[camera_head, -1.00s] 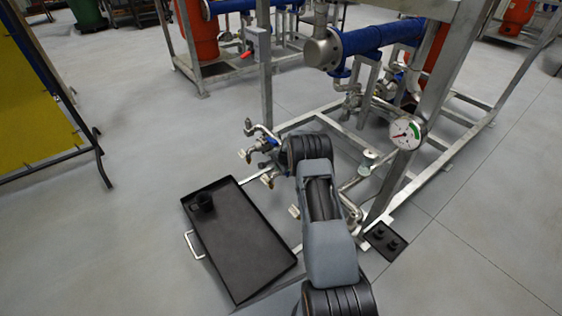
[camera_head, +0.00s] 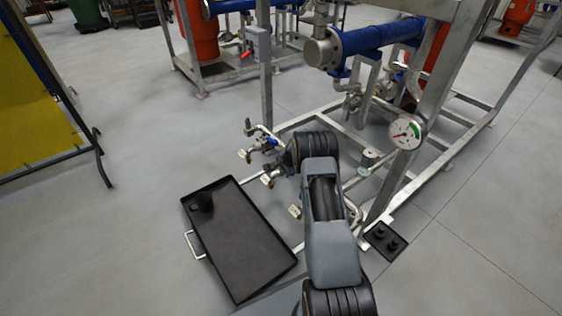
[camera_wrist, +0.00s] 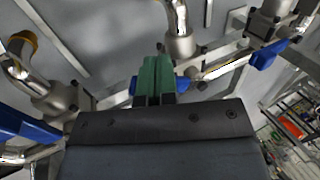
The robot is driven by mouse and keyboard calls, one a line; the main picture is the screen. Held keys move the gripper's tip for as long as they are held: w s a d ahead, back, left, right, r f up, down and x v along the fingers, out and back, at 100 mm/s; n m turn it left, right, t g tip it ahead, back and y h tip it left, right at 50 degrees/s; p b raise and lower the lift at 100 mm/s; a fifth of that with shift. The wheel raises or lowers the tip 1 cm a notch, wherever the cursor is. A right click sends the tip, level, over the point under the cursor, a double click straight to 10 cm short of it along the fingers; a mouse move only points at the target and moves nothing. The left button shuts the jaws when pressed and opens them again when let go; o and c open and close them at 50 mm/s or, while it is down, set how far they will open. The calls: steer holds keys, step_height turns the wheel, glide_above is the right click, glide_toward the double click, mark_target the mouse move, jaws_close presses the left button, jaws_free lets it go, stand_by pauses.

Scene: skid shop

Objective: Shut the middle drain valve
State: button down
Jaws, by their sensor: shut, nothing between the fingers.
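Three drain valves with metal bodies and bent outlet pipes stand in a row in the wrist view. The middle drain valve (camera_wrist: 180,46) is at top centre, just beyond my gripper (camera_wrist: 157,62). My gripper's green fingers are shut and empty. Blue parts show on both sides of the fingers, seemingly the middle valve's handle (camera_wrist: 184,84); its centre is hidden, and contact cannot be told. The left valve (camera_wrist: 55,98) has a blue handle (camera_wrist: 25,126); the right valve has one too (camera_wrist: 268,53). In the head view, my arm hides my gripper; the middle outlet (camera_head: 268,180) shows beside it.
A black tray (camera_head: 235,240) with a dark cup (camera_head: 203,201) lies on the floor left of my arm. The steel skid frame (camera_head: 455,150) with a pressure gauge (camera_head: 405,132) stands right. A small black plate (camera_head: 385,241) lies near its foot.

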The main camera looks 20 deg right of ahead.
steer(key=shift+d, duration=0.1)
steer(key=shift+s+d, duration=0.65)
steer(key=shift+d, duration=0.1)
steer(key=shift+d+b, duration=0.1)
steer(key=shift+b, duration=0.2)
steer(key=shift+s+d+b, duration=0.15)
steer(key=shift+s+d, duration=0.1)
steer(key=shift+d, duration=0.25)
steer(key=shift+s+d+b, duration=0.15)
steer(key=shift+s+d, duration=0.1)
steer(key=shift+d, duration=0.2)
steer(key=shift+a, duration=0.2)
steer(key=shift+s+a+r, duration=0.1)
steer(key=shift+a, duration=0.35)
